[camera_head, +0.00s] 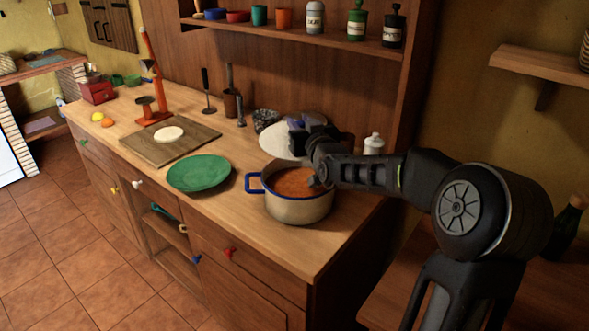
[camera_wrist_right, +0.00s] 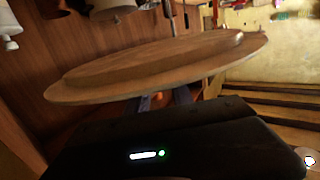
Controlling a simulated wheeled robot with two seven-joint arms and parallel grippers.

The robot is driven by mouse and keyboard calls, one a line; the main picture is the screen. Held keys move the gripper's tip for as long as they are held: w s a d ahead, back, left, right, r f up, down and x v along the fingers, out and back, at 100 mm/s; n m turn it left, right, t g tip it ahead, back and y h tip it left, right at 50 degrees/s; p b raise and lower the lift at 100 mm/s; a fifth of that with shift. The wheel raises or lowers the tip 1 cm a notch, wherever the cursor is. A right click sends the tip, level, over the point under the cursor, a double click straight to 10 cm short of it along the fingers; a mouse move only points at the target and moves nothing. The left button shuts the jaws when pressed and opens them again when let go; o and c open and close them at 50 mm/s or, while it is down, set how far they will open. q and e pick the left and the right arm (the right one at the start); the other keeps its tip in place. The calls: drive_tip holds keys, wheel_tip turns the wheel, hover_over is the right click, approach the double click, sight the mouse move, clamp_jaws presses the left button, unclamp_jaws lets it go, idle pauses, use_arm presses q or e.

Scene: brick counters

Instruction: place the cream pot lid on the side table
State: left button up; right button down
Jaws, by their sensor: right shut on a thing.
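The cream pot lid (camera_head: 278,143) is a pale disc above the back of the counter, behind the pot. My right gripper (camera_head: 305,126) is shut on it; my wrist partly hides the lid. In the right wrist view the lid (camera_wrist_right: 150,68) is a wide, slightly tilted disc, with the gripper fingers (camera_wrist_right: 165,101) beneath it. The cream pot (camera_head: 298,208) with blue handles and rim stands uncovered on the counter, holding orange-red food. A lower wooden surface (camera_head: 545,285), seemingly the side table, is at the lower right, partly hidden by my arm. My left gripper is not in view.
A green plate (camera_head: 198,173) and a cutting board (camera_head: 142,148) with a pale round piece lie left of the pot. A white bottle (camera_head: 374,144) stands near the lid. A dark bottle (camera_head: 566,226) stands at the far right. A shelf (camera_head: 300,36) runs above the counter.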

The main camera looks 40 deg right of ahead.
drive_tip(key=shift+w+a+f, duration=0.1)
drive_tip(key=shift+f, duration=0.45)
drive_tip(key=shift+s+a+r, duration=0.15)
drive_tip(key=shift+s+r, duration=0.1)
drive_tip(key=shift+s, duration=0.15)
drive_tip(key=shift+w+f, duration=0.15)
drive_tip(key=shift+f, duration=0.05)
wheel_tip(320, 180, down, 4)
drive_tip(key=shift+f+p, duration=0.2)
drive_tip(key=shift+p, duration=0.25)
drive_tip(key=shift+f, duration=0.2)
wheel_tip(320, 180, down, 4)
drive_tip(key=shift+f, duration=0.35)
